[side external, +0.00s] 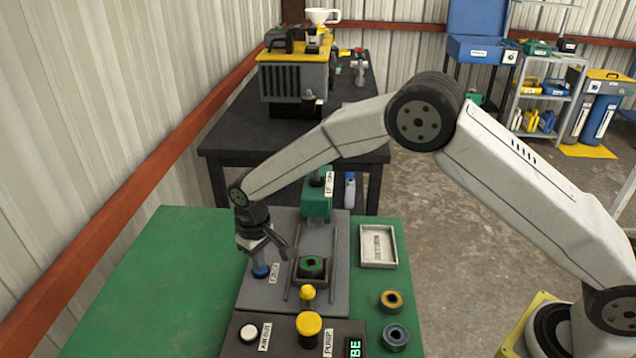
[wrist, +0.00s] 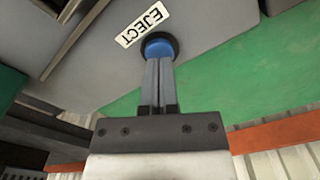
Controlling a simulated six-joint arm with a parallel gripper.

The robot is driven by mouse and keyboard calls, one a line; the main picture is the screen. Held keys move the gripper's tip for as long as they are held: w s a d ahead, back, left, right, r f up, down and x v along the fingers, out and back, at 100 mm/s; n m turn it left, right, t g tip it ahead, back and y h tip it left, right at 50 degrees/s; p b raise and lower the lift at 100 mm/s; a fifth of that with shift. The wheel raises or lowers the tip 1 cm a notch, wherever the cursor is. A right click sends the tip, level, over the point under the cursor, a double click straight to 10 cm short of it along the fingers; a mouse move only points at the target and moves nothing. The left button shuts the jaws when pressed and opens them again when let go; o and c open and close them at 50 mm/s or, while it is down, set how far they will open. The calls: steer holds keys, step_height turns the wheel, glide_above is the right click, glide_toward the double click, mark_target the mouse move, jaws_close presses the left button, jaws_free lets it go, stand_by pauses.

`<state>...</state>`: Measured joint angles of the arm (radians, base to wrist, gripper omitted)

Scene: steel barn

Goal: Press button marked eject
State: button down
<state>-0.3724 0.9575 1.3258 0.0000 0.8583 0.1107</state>
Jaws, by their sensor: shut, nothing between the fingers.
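The eject button is a blue round button (side external: 261,271) on the grey plate of the machine, left of centre in the side view. A white label reading EJECT (side external: 275,272) lies beside it. In the wrist view the blue button (wrist: 158,47) sits in a dark ring, just below the EJECT label (wrist: 144,25). My gripper (side external: 262,262) is shut and empty, pointing down. Its fingertips (wrist: 158,60) overlap the near edge of the button in the wrist view. They are at or just above the button; I cannot tell whether it is pressed in.
A white button (side external: 249,333) and yellow buttons (side external: 309,324) are in front. A tray (side external: 378,246) and two rings (side external: 391,300) lie right. The green tabletop (side external: 150,270) is clear left.

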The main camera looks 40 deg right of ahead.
steer(key=shift+r, duration=3.25)
steer(key=shift+d, duration=0.15)
steer(key=shift+s+d+r, duration=0.1)
steer(key=shift+s+d, duration=0.05)
steer(key=shift+d, duration=0.1)
steer(key=s+d+r+m+t, duration=0.2)
steer(key=s+d+m, duration=0.1)
steer(key=s+d, duration=1.6)
steer(key=s, duration=0.4)
steer(key=shift+d+r+t, duration=0.2)
steer(key=shift+r+t, duration=0.1)
steer(key=shift+r, duration=0.05)
